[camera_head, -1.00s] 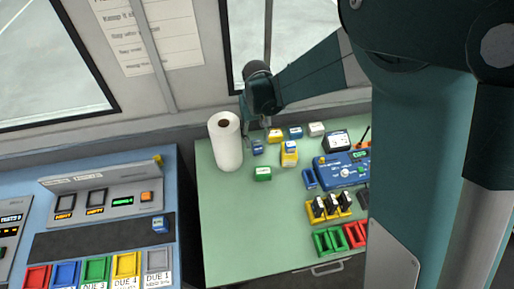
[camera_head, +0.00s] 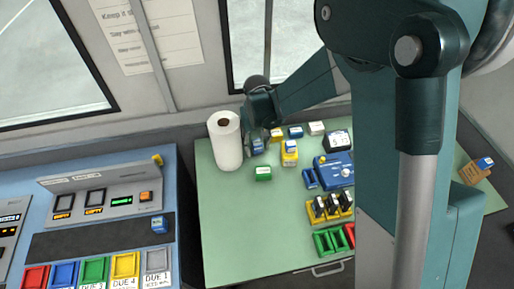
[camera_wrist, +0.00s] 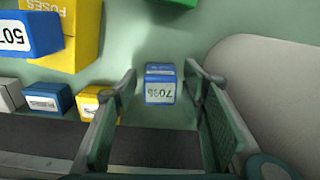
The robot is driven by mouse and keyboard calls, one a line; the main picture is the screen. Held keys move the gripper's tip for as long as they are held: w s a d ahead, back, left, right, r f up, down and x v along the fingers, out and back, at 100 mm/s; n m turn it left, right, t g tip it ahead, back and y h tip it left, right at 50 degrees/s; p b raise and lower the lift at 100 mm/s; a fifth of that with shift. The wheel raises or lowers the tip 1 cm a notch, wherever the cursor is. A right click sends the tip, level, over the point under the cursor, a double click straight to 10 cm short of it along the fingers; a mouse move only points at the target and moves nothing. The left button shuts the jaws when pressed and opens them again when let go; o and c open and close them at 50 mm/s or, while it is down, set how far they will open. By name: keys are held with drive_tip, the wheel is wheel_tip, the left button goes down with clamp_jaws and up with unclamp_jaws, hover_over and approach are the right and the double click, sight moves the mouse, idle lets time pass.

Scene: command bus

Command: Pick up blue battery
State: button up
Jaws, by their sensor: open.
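A small blue block (camera_wrist: 160,92) with a white label, which looks like the blue battery, stands on the green table between my fingers in the wrist view. My gripper (camera_wrist: 163,80) is open, with one finger on each side of the block and a gap at both sides. In the head view my gripper (camera_head: 257,138) is low over the table beside the paper roll and partly covers the blue block (camera_head: 258,148). Other blue blocks are in view: one on a yellow box (camera_head: 291,146), one behind it (camera_head: 295,132), and one on the left console (camera_head: 160,225).
A white paper roll (camera_head: 226,142) stands close left of my gripper. A green block (camera_head: 263,173) lies in front. A yellow block (camera_head: 276,134) and a white block (camera_head: 316,128) stand to the right. The front left of the green table (camera_head: 240,230) is clear.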

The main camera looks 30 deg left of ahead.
drive_tip(key=shift+f, duration=0.4)
drive_tip(key=c, duration=1)
